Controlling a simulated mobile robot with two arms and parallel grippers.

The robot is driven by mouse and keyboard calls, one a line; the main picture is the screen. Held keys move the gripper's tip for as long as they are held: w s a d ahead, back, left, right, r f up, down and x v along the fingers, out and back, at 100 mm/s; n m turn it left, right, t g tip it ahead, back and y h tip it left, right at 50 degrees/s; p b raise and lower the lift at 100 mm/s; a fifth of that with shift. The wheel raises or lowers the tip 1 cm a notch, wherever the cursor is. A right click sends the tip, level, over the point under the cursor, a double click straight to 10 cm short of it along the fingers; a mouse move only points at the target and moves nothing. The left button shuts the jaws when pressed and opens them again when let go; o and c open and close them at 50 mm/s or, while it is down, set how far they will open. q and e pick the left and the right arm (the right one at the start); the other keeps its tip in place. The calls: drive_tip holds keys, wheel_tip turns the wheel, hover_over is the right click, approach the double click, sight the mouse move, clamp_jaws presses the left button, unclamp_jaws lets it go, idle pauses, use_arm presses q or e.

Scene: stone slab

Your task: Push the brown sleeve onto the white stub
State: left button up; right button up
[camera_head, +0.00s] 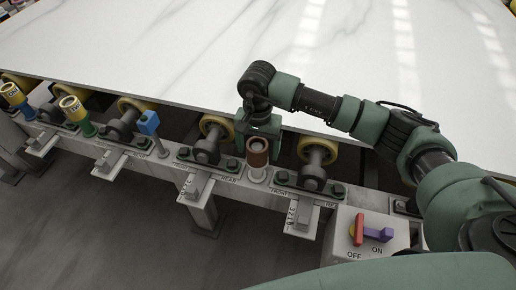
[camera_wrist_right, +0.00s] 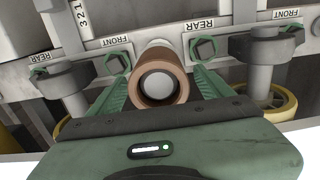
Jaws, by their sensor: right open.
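The brown sleeve (camera_head: 258,152) is upright on the white stub (camera_head: 257,175), whose lower part shows beneath it on the rail. In the right wrist view the sleeve (camera_wrist_right: 141,86) is a brown ring, and the stub's round white end (camera_wrist_right: 158,87) shows inside its bore. How far down the sleeve sits is hard to tell. My right gripper (camera_head: 258,136) is at the sleeve's upper part, with its green fingers open on either side of it. Whether a finger touches the sleeve I cannot tell. My left gripper is out of view.
Rollers with yellow rims (camera_head: 317,152) flank the stub under the white stone slab (camera_head: 180,50). A switch box (camera_head: 372,240) with a red handle stands at the right.

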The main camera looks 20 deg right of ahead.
wheel_tip(320, 180, up, 7)
drive_tip(key=shift+r+b, duration=0.1)
drive_tip(key=shift+b, duration=0.2)
idle(0.4)
